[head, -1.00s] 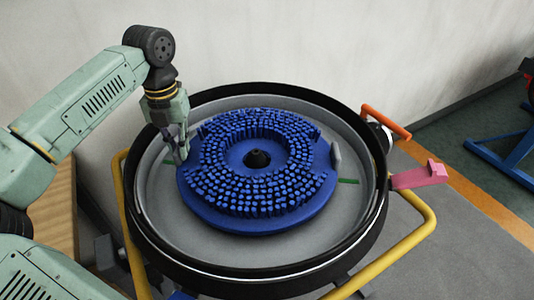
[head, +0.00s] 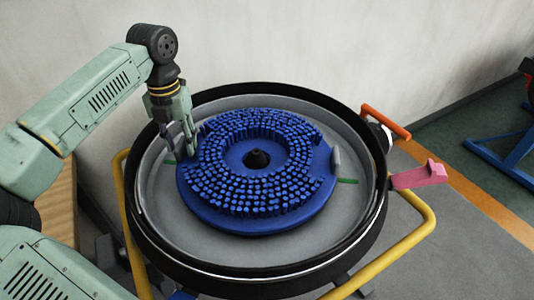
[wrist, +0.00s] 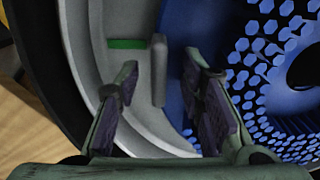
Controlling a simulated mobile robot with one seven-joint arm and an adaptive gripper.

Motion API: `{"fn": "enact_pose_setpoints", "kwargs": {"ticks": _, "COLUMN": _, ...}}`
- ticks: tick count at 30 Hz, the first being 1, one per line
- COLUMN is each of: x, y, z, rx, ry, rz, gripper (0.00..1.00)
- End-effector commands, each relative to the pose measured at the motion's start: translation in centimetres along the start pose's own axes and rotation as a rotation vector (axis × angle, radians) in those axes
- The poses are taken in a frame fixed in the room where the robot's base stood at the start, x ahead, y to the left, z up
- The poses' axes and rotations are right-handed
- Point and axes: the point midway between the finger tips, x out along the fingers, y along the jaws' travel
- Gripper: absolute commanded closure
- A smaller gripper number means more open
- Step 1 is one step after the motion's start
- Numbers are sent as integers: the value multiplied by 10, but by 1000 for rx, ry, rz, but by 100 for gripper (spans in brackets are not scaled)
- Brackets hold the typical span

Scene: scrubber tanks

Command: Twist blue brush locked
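The blue brush (head: 205,207) is a round disc with blue bristles and a black centre hub, lying in a grey round tub. An upright grey tab (head: 336,157) stands at its right edge, slightly behind a green mark (head: 348,181). In the wrist view another grey tab (wrist: 158,75) stands at the brush edge, beside a green mark (wrist: 127,44). My gripper (head: 180,152) is at the brush's left edge, pointing down. In the wrist view my gripper (wrist: 163,70) is open, its fingers spread with the tab between or just beyond them; contact is unclear.
The tub has a high black rim (head: 265,280). A yellow tube frame (head: 415,240) runs around it, with an orange handle (head: 386,121) and a pink pedal (head: 420,176) at right. A pale wall (head: 300,40) stands close behind. A blue stand (head: 500,165) is far right.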

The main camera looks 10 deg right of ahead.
Motion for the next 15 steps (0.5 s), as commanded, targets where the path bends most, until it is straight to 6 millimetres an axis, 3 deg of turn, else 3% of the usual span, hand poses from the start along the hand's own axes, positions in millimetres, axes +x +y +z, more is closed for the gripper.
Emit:
{"fn": "enact_pose_setpoints", "kwargs": {"ticks": 7, "x": -14, "y": 1, "z": 0, "rx": -1, "ry": 1, "rz": 4, "gripper": 65}}
{"fn": "enact_pose_setpoints", "kwargs": {"ticks": 15, "x": -71, "y": 0, "z": 0, "rx": -1, "ry": -2, "rz": 4, "gripper": 65}}
